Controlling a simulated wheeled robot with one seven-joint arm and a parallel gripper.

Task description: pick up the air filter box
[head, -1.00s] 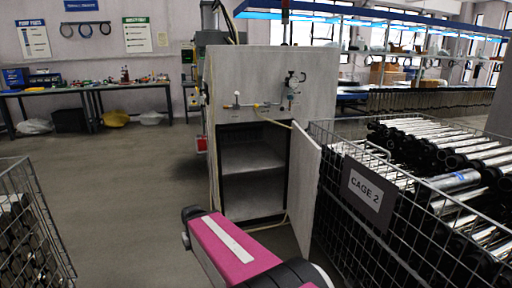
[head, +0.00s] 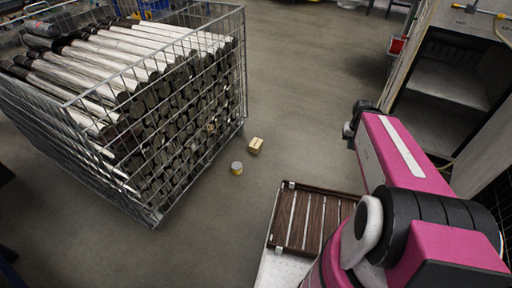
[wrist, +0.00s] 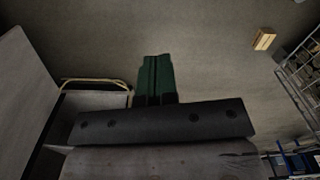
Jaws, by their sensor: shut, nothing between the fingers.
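A small tan box, likely the air filter box (head: 255,145), lies on the grey floor in the head view, to the right of a wire cage of tubes. What looks like the same box (wrist: 264,39) is at the upper right in the wrist view. My gripper (wrist: 155,62) shows in the wrist view as two dark green fingers pressed together and empty. It is well apart from the box. In the head view my pink arm is to the right of the box, and I cannot make out the fingertips there.
The wire cage (head: 244,60) full of metal tubes is close on the left. An open grey cabinet (head: 440,82) is at the right. A brown slatted tray (head: 270,240) is in front. Floor between is clear.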

